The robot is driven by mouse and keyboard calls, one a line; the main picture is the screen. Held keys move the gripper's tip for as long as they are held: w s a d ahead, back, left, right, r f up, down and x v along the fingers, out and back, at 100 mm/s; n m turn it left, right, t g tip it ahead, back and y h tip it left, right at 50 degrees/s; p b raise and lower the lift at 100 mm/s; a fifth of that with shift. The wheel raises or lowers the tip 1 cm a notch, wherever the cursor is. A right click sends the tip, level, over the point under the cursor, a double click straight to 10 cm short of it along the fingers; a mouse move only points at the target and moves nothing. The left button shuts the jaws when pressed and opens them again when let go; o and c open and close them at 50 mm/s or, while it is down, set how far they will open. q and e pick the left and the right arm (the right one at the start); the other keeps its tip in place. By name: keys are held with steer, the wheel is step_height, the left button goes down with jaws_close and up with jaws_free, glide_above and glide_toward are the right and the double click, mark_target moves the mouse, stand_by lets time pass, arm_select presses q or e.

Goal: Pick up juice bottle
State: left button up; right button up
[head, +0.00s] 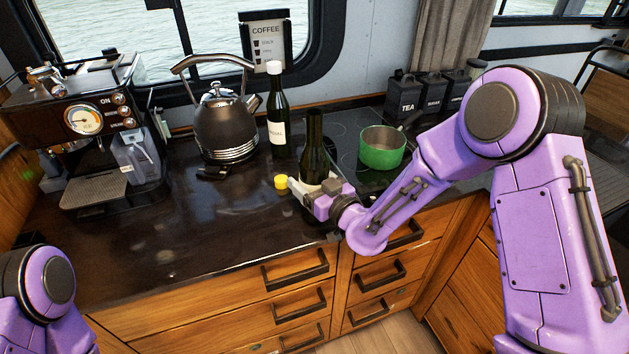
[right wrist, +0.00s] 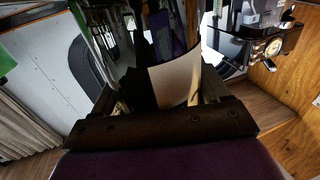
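A dark, uncapped glass bottle (head: 314,148) with a pale label stands upright near the front of the counter. My right gripper (head: 316,190) is low at this bottle, with its fingers on either side of it. In the right wrist view, the bottle's cream label (right wrist: 176,80) and dark glass fill most of the space between the fingers (right wrist: 160,95). Whether the fingers press on the glass is not clear. A second dark bottle (head: 278,112) with a white cap and white label stands farther back. My left gripper is out of view; only part of that arm shows at lower left.
A yellow cap (head: 281,182) lies left of the gripper. A kettle (head: 225,125) and a coffee machine (head: 88,130) stand to the left. A green pot (head: 382,148) is on the hob at right, with black canisters (head: 432,95) behind. The front-left counter (head: 190,230) is clear.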

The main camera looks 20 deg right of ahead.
mark_target(321, 160)
steer(key=shift+w+r, duration=0.1)
steer(key=shift+c, duration=0.2)
steer(key=r, duration=0.2)
steer(key=s+d+r, duration=0.1)
steer(key=r, duration=0.1)
steer(key=d+r+b, duration=0.1)
steer(key=r, duration=0.1)
steer(key=shift+s+r, duration=0.2)
steer(key=shift+s, duration=0.15)
steer(key=s+d+r+p, duration=0.3)
steer(key=s+d+r, duration=0.3)
steer(key=s+d, duration=0.1)
steer(key=shift+s+d+r, duration=0.25)
steer(key=shift+d, duration=0.55)
